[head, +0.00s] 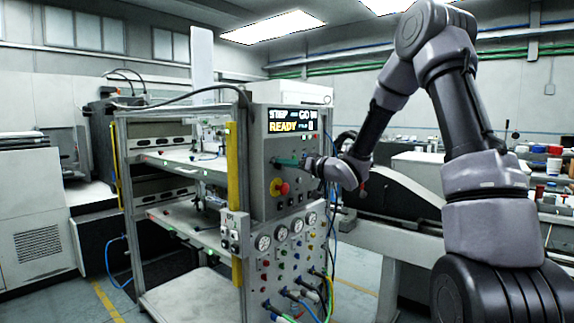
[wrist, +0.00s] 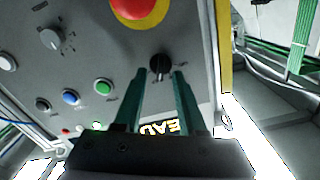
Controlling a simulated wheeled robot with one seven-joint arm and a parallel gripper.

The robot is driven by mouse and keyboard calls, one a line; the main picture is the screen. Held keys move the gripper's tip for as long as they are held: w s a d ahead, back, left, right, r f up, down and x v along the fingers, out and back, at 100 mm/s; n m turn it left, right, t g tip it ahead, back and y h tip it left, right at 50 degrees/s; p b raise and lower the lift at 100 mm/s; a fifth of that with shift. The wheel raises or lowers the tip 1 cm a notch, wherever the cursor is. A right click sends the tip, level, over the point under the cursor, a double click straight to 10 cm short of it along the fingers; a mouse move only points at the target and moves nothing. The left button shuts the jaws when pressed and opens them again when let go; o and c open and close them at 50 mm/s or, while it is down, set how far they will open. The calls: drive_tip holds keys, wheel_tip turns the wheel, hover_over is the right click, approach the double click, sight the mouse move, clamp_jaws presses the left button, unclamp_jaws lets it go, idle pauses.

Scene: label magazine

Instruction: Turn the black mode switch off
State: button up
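The black mode switch (wrist: 159,66) is a small round knob on the grey control panel (wrist: 200,60). In the wrist view it shows just beyond and between my green fingertips. My gripper (wrist: 158,74) is open, with a gap on both sides of the knob; I cannot tell whether the tips reach around it. In the head view my gripper (head: 277,161) points left at the panel, just under the lit display (head: 291,120), and the switch is hidden there.
A red emergency button on yellow (head: 279,187) sits close to the switch. The wrist view also shows a grey selector knob (wrist: 50,39) and green (wrist: 104,86), blue (wrist: 71,97) and black (wrist: 43,104) buttons. Gauges (head: 263,242) and hoses are lower down.

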clamp_jaws()
idle(0.4)
drive_tip(key=n, duration=0.4)
drive_tip(key=shift+a, duration=0.15)
drive_tip(key=n, duration=0.4)
drive_tip(key=shift+s+a+n, duration=0.1)
drive_tip(key=shift+s+n, duration=0.1)
drive_tip(key=shift+n, duration=0.1)
drive_tip(key=n, duration=0.5)
drive_tip(key=shift+s+a+f, duration=0.1)
drive_tip(key=shift+s+a, duration=0.05)
drive_tip(key=shift+f+n, duration=0.15)
drive_tip(key=shift+n, duration=1.95)
